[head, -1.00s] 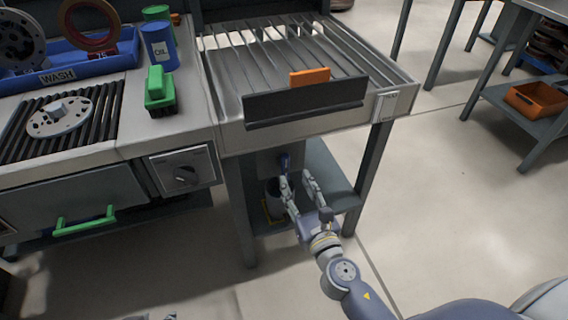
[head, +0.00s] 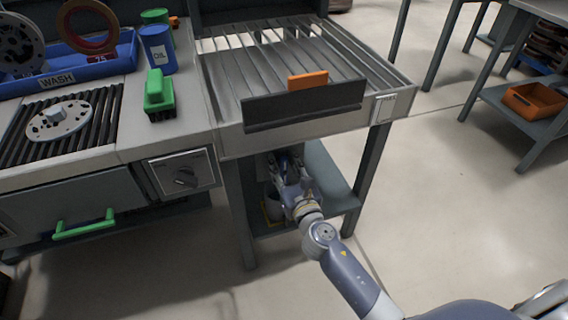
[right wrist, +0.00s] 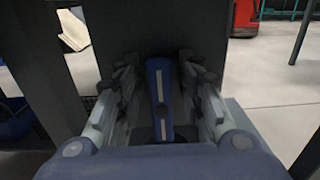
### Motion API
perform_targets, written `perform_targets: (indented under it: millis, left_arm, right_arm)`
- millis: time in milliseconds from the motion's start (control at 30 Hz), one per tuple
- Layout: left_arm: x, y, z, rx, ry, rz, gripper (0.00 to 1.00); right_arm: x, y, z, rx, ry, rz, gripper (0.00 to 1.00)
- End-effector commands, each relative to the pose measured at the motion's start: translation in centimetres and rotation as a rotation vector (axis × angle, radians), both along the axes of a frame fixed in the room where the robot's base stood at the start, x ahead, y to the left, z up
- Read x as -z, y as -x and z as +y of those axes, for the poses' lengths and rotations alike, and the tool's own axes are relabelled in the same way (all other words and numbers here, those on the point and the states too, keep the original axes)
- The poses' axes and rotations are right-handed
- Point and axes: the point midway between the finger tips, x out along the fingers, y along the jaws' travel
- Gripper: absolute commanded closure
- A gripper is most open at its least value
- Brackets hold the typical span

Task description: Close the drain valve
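The drain valve's blue lever handle (right wrist: 158,85) with a pale stripe stands upright in the middle of the right wrist view. My right gripper (right wrist: 160,80) has one finger on each side of the handle, with narrow gaps visible, so it is around the handle but not clamped on it. In the head view the right gripper (head: 286,163) is under the front edge of the slatted drain table, and it hides most of the valve. My left gripper is not in view.
A bucket (head: 271,208) stands on the low shelf (head: 333,190) under the slatted drain table (head: 228,143), partly behind my arm. Table legs (head: 368,180) stand on both sides of the gripper.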

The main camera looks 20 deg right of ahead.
Motion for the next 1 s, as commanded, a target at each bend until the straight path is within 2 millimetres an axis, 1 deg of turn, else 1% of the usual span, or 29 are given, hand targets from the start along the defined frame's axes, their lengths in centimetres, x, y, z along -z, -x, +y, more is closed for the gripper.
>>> perform_targets:
  millis: [33,67,100,133,367,567,767,1000]
  left_arm:
    - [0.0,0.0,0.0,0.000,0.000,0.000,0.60]
    - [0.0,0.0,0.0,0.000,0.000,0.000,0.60]
    - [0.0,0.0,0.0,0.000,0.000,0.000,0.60]
    - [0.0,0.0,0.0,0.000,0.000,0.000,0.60]
    - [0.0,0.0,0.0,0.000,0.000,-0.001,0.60]
    - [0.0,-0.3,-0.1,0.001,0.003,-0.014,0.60]
    - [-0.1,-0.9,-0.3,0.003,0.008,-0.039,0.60]
    - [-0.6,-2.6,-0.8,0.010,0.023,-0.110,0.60]
  right_arm:
    - [0.0,0.0,0.0,0.000,0.000,0.000,0.82]
    - [0.0,0.0,0.0,0.000,0.000,0.000,0.89]
    - [0.0,0.0,0.0,0.000,0.000,0.000,0.98]
    - [0.0,0.0,0.0,0.000,0.000,0.000,1.00]
    - [0.0,0.0,0.0,0.000,-0.005,0.000,1.00]
    - [0.0,0.0,-0.1,0.000,-0.051,0.002,1.00]
    - [0.1,0.0,-0.5,0.001,-0.170,0.006,1.00]
    - [0.2,0.0,-0.9,0.000,-0.386,0.012,1.00]
